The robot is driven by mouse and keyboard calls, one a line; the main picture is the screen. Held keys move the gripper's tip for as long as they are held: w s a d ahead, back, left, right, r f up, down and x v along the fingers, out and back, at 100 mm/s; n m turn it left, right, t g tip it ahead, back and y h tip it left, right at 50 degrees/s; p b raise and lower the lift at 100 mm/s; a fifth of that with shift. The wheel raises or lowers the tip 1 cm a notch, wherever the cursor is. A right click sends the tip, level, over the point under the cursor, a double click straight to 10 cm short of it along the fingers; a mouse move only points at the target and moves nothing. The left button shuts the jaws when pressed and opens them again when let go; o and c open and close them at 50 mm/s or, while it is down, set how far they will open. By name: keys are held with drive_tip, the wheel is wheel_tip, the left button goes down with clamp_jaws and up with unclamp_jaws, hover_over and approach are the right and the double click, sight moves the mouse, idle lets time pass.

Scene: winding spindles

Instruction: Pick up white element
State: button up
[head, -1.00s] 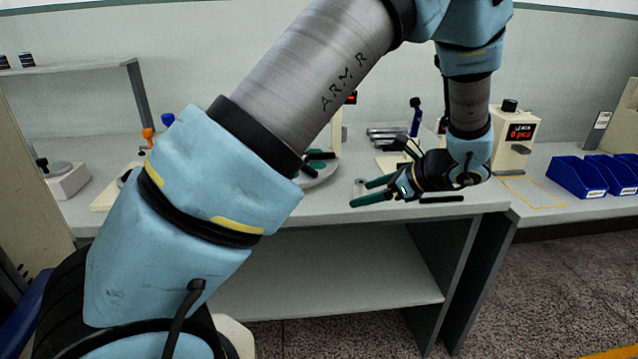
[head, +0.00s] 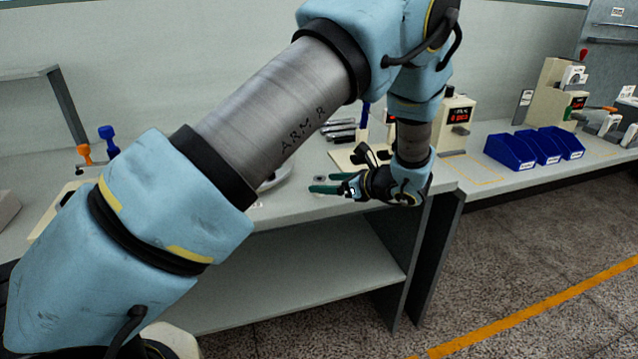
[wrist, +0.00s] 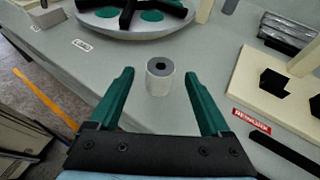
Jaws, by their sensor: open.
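The white element is a short white cylinder with a dark hole in its top (wrist: 159,78). It stands upright on the grey table, in the wrist view just beyond and between my fingertips. In the head view a small pale piece by my fingertips (head: 320,180) seems to be the same cylinder, partly hidden by the fingers. My gripper (wrist: 160,82) has two green fingers, spread apart with nothing held between them. In the head view my gripper (head: 312,186) is low over the table's front part, fingers pointing left.
A round plate with green pads and a black spider (wrist: 135,22) lies beyond the cylinder. A cream board with black blocks (wrist: 285,90) is at right, with metal bars (wrist: 288,32) behind. Blue bins (head: 535,148) stand on the right-hand bench.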

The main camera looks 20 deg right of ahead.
sight(325, 182)
drive_tip(key=p+x, duration=0.1)
drive_tip(key=x, duration=0.2)
drive_tip(key=shift+w+a, duration=0.1)
drive_tip(key=shift+w, duration=0.2)
drive_tip(key=shift+c, duration=0.3)
clamp_jaws()
